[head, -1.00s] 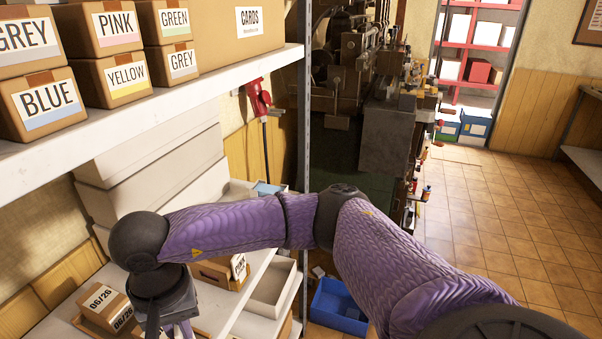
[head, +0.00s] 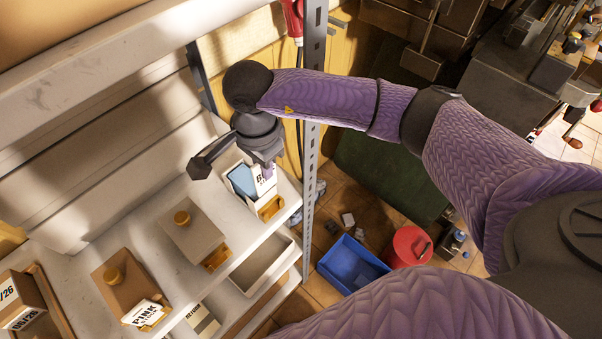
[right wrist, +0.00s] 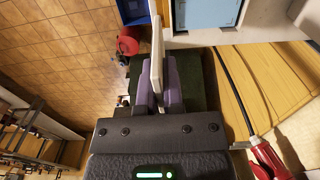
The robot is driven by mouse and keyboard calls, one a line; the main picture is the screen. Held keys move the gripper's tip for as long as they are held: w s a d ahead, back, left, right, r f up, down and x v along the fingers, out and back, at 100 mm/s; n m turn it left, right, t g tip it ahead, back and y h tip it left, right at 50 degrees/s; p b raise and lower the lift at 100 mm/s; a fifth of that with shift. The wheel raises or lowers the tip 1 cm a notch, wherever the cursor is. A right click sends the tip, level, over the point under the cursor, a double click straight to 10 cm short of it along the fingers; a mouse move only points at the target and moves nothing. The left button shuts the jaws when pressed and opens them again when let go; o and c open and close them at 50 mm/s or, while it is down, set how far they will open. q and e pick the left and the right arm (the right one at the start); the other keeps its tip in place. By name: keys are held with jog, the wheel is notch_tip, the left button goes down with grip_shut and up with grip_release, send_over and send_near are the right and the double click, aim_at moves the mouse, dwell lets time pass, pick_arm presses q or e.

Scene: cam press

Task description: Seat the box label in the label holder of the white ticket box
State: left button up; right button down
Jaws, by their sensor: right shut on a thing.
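My right gripper (head: 268,172) is shut on the white box label (head: 261,183), which has dark print on its face, partly hidden by the fingers. In the right wrist view the label (right wrist: 157,50) is a thin upright plate, seen edge-on between the purple fingers (right wrist: 158,90). The white ticket box (head: 228,163) with a blue top stands on the shelf at its right end, directly behind the label. Its orange-brown label holder (head: 271,208) is low on its front, just below the label. I cannot tell whether label and holder touch. My left gripper is out of view.
A grey box (head: 192,236) with a knob and a holder stands to the left, then a brown box (head: 122,285) with a PINK label. A metal shelf post (head: 313,90) rises close right of the gripper. A blue bin (head: 350,264) and red can (head: 407,246) are on the floor.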

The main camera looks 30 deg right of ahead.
aim_at(268, 188)
notch_tip(268, 188, down, 10)
jog(key=b, duration=0.7)
jog(key=shift+f, duration=0.25)
jog(key=shift+r, duration=0.3)
jog(key=shift+f, duration=0.15)
jog(key=c, duration=0.8)
grip_release()
jog(key=shift+o, duration=0.2)
notch_tip(268, 188, up, 12)
jog(key=p, duration=0.8)
jog(key=shift+r, duration=0.25)
jog(key=shift+f, duration=0.1)
